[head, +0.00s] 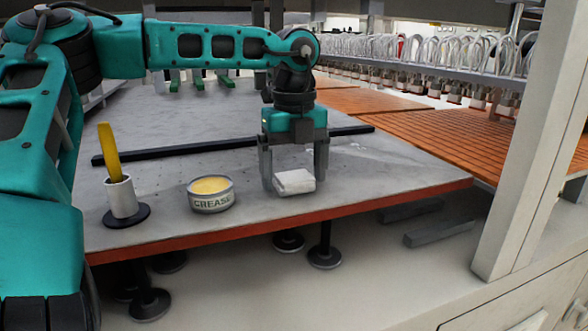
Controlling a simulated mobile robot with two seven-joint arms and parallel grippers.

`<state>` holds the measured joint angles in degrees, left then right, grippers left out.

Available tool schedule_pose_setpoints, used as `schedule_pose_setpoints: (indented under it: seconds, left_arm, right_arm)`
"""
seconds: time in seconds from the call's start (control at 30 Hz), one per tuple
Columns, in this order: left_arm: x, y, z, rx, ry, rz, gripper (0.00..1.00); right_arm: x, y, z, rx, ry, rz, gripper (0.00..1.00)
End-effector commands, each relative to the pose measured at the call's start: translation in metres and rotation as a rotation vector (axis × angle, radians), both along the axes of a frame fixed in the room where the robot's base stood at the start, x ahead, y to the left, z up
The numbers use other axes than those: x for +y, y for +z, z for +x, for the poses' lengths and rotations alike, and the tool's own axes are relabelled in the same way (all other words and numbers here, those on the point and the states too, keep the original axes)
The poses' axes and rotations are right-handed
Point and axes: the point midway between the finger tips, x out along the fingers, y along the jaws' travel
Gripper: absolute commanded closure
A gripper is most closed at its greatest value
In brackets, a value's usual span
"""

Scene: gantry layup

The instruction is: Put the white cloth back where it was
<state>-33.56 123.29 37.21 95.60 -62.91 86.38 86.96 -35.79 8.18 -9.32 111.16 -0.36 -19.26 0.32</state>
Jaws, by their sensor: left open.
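The white cloth (295,181) is a small folded block lying on the grey table top (250,222), close to its front edge. My left gripper (293,184) points straight down over it with its two fingers apart. One finger is at the cloth's left side and the other is near its right side. The fingers look open around the cloth; I cannot tell whether either touches it. My right gripper is not in view.
A grease tin (211,203) stands left of the cloth, and a white cup with a yellow-handled tool (121,196) stands farther left. A black bar (190,151) crosses the table behind. Orange slatted panels (460,138) lie at right. A pale post (520,160) rises right.

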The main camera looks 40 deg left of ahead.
Motion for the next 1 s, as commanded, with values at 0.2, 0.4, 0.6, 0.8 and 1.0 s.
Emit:
schedule_pose_setpoints:
  seconds: [0.2,0.4,0.6,0.8,1.0]
  left_arm:
    - [0.000,0.024,0.001,-0.005,0.000,0.003,0.10]
    - [0.000,0.069,0.001,-0.005,0.001,0.002,0.10]
    - [0.000,0.104,0.001,-0.001,0.001,0.003,0.10]
    - [0.000,0.121,0.000,0.001,-0.001,0.000,0.10]
    - [0.000,0.122,0.000,0.001,-0.002,0.000,0.10]
  right_arm:
    - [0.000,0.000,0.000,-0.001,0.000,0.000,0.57]
    - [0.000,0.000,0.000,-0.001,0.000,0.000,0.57]
    - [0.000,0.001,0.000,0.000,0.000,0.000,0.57]
    - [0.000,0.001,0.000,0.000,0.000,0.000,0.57]
    - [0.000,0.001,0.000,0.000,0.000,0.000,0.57]
